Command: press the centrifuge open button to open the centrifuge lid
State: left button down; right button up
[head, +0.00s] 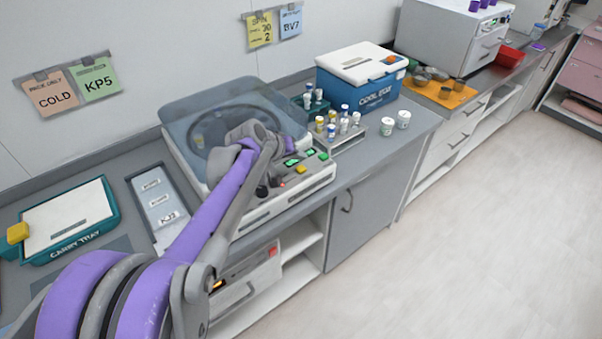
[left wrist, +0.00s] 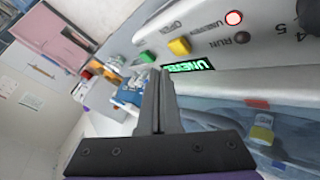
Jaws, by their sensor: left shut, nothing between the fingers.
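The centrifuge (head: 318,182) stands on the counter, with its translucent blue lid (head: 190,105) lying flat and looking closed. Its front panel carries a green button (left wrist: 147,57), a yellow button (left wrist: 179,46), a lit red indicator (left wrist: 233,18) and a green display (left wrist: 190,66). The word OPEN is printed near the green and yellow buttons. My left gripper (head: 274,172) is over the panel side of the centrifuge. Its fingers (left wrist: 158,95) are shut and empty, close to the panel in the left wrist view; contact cannot be told. My right gripper is out of view.
A tube rack (head: 350,138) and white jars (head: 387,127) stand right of the centrifuge, with a blue cool box (head: 375,92) behind. A grey labelled tray (head: 142,184) and a teal carry tray (head: 110,212) lie to the left. The floor in front is clear.

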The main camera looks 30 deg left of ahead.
aim_at(304, 166)
pick_arm(q)
jog(key=shift+f, duration=0.85)
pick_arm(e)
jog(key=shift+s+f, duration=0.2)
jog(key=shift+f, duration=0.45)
pick_arm(q)
jog(key=shift+w, duration=0.1)
jog(key=shift+f+b, duration=0.15)
jog(key=shift+b, duration=0.15)
dwell(0.4)
jog(key=shift+f, duration=0.3)
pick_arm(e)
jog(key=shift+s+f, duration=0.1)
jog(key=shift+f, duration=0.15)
pick_arm(q)
jog(key=shift+f+b, duration=0.4)
jog(key=shift+f, duration=0.15)
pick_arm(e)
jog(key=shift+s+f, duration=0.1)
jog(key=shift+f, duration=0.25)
pick_arm(q)
jog(key=shift+r, duration=0.15)
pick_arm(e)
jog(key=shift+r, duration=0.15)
pick_arm(q)
jog(key=shift+r+p, duration=0.6)
jog(key=shift+r, duration=0.2)
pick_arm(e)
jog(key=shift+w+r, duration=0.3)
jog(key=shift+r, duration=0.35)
